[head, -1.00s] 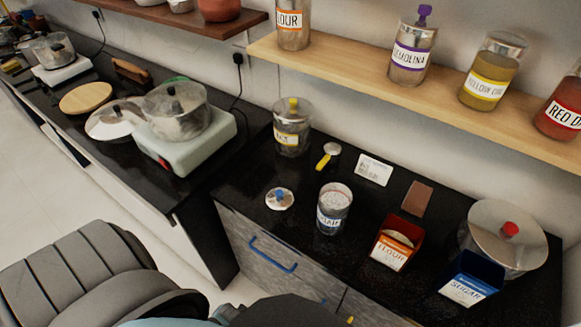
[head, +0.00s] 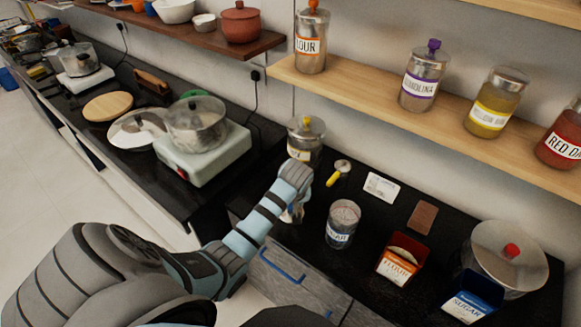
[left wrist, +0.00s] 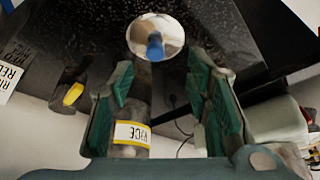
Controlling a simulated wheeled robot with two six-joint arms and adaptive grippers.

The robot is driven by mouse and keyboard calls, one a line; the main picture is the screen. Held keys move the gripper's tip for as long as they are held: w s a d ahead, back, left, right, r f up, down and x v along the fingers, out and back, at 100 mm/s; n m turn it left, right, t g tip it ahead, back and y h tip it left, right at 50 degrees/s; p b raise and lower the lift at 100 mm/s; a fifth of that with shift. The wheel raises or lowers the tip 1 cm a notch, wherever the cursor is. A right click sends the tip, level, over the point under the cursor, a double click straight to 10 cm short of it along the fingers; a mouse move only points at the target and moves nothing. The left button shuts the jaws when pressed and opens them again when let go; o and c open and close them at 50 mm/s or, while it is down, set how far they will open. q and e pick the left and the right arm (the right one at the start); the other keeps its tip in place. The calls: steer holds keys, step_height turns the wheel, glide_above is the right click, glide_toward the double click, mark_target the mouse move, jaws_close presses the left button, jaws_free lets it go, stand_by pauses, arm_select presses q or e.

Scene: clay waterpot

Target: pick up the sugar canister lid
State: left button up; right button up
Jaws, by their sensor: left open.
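The sugar canister lid, a round shiny lid with a blue knob, lies knob up on the black counter. In the left wrist view the lid (left wrist: 168,28) is just beyond and between the fingertips of my left gripper (left wrist: 160,80), which is open and empty. In the head view my left arm reaches over the lid and hides most of it; the fingers are hard to make out there. The open sugar canister (head: 342,226), clear with a blue label and white contents, stands to the right of my left wrist. My right gripper is not in view.
A rice canister (head: 304,142) with a yellow knob stands behind my wrist. A yellow-handled scoop (head: 333,178), a white card (head: 381,187), a flour box (head: 393,271), a blue sugar box (head: 466,303) and a large red-knobbed lid (head: 490,245) are on the counter. A shelf (head: 395,110) with jars is above.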

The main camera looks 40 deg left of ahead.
arm_select(q)
steer(key=x, duration=0.2)
steer(key=b+x, duration=0.1)
steer(key=x, duration=0.2)
steer(key=w+b+x, duration=0.1)
steer(key=x, duration=0.1)
steer(key=shift+f, duration=0.25)
steer(key=shift+r, duration=0.1)
jaws_close()
steer(key=shift+r, duration=0.15)
